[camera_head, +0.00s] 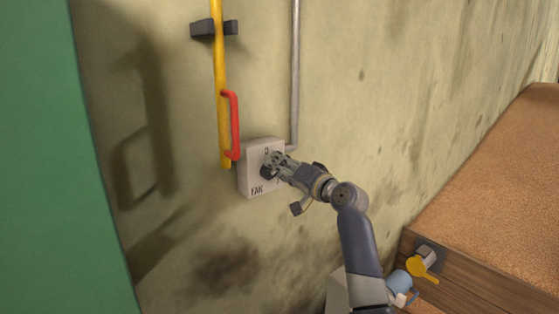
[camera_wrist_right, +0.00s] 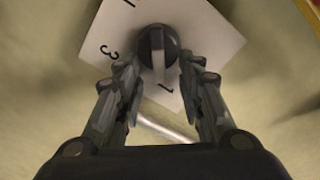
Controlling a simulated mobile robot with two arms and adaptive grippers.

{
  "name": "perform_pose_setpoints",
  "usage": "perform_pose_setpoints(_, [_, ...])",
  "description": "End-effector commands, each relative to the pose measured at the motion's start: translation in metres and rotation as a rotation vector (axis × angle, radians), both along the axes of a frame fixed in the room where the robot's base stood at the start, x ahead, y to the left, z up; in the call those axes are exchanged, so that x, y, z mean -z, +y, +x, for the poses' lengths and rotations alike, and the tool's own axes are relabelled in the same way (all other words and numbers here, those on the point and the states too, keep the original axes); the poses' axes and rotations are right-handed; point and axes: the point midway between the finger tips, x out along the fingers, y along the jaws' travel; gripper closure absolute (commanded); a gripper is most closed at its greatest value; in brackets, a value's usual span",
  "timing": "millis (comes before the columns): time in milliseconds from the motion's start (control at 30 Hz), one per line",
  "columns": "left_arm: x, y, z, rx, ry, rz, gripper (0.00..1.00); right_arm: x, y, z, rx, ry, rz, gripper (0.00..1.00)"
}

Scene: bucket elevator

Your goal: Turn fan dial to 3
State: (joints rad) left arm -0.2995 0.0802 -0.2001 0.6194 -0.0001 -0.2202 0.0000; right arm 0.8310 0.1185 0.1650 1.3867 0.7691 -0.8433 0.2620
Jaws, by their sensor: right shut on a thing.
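The fan box (camera_head: 247,182) is a pale box on the wall, marked FAN, with its dial (camera_head: 266,171) on the front. In the right wrist view the dial (camera_wrist_right: 157,42) is dark and round, with a lighter bar pointing down near a mark that looks like 1. A 3 stands to its left on the white plate (camera_wrist_right: 205,35). My right gripper (camera_head: 273,164) is at the dial, shut on it, and hides part of the box face. In the right wrist view its fingers (camera_wrist_right: 163,78) lie on either side of the dial's bar. My left gripper is not in view.
A yellow pole (camera_head: 219,75) with a red handle (camera_head: 234,125) stands just left of the box. A grey pipe (camera_head: 294,75) runs down to the box. A wooden bin (camera_head: 480,292) of brown material, with a yellow lever (camera_head: 420,268), is at the lower right. A green panel (camera_head: 45,160) is at left.

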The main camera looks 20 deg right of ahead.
Motion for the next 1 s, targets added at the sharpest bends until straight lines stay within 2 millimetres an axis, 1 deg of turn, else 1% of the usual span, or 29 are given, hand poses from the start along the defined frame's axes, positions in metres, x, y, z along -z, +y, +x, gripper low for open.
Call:
perform_pose_setpoints(33, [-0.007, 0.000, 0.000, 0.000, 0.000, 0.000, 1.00, -0.002, -0.001, 0.000, 0.001, 0.016, 0.043, 0.89])
perform_pose_setpoints(567, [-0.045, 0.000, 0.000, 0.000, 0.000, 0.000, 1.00, 0.010, -0.006, 0.002, 0.002, 0.188, 0.516, 0.89])
perform_pose_setpoints(1000, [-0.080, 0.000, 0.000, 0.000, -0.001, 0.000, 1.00, 0.021, -0.005, 0.002, 0.003, 0.331, 0.909, 0.89])
